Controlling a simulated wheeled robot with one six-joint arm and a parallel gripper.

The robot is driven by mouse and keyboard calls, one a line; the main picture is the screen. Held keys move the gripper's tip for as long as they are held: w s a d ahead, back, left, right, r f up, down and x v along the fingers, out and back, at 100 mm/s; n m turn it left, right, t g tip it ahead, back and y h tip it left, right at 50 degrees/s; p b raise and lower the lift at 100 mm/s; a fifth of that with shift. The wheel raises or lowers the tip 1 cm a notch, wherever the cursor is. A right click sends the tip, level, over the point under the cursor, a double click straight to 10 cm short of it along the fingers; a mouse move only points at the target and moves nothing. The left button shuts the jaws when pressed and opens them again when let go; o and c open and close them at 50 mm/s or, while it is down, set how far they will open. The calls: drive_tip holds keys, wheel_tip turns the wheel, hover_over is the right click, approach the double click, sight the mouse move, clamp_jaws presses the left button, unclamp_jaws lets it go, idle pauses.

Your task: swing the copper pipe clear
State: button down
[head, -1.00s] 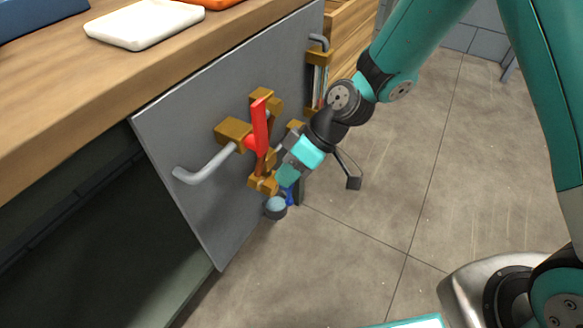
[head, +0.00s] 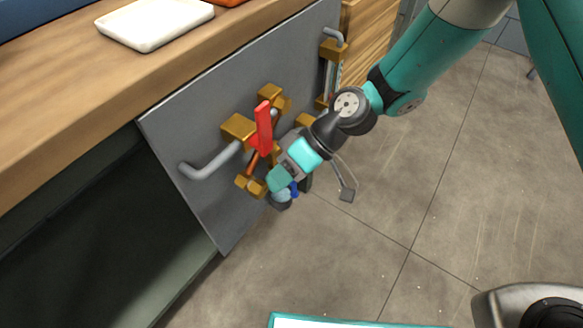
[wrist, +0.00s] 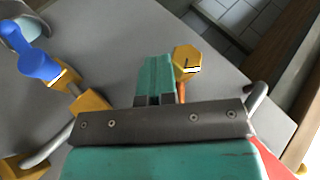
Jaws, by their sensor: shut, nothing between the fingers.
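The copper pipe (head: 252,163) is a thin orange rod slanting down and left from beside the red lever (head: 264,128) on the grey panel. A brass fitting (head: 249,185) is at its lower end. In the wrist view, a short piece of the pipe (wrist: 181,92) and a brass hexagonal end (wrist: 186,62) show just right of my fingertips. My gripper (head: 277,181) is shut and empty, its tips close to the right of the brass fitting; it also shows in the wrist view (wrist: 157,68). I cannot tell if they touch. The pipe's upper end is partly hidden.
The grey panel (head: 205,120) carries a bent grey pipe (head: 210,165), brass blocks (head: 238,129) and a blue-handled valve (wrist: 38,65). A wooden counter (head: 60,80) lies above, with a white tray (head: 155,24). An open dark space is left of the panel.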

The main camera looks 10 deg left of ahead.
drive_tip(key=shift+f, duration=0.1)
idle(0.3)
drive_tip(key=w+d+r+p, duration=0.1)
drive_tip(key=w+d+r, duration=0.3)
drive_tip(key=w+d, duration=0.45)
drive_tip(key=s+d+r+m+t+h, duration=0.1)
drive_tip(key=s+d+r, duration=0.2)
drive_tip(key=r, duration=0.4)
drive_tip(key=s+d+r+m+t+h, duration=0.2)
drive_tip(key=s+d+r, duration=0.15)
drive_tip(key=r, duration=0.35)
drive_tip(key=s+d+r+m+t+h, duration=0.25)
drive_tip(key=s+d+r, duration=0.3)
drive_tip(key=s, duration=0.45)
wheel_tip(320, 180, up, 25)
drive_tip(key=d+p, duration=0.1)
drive_tip(key=p, duration=2.5)
drive_tip(key=shift+r+y, duration=0.15)
drive_tip(key=shift+y, duration=0.3)
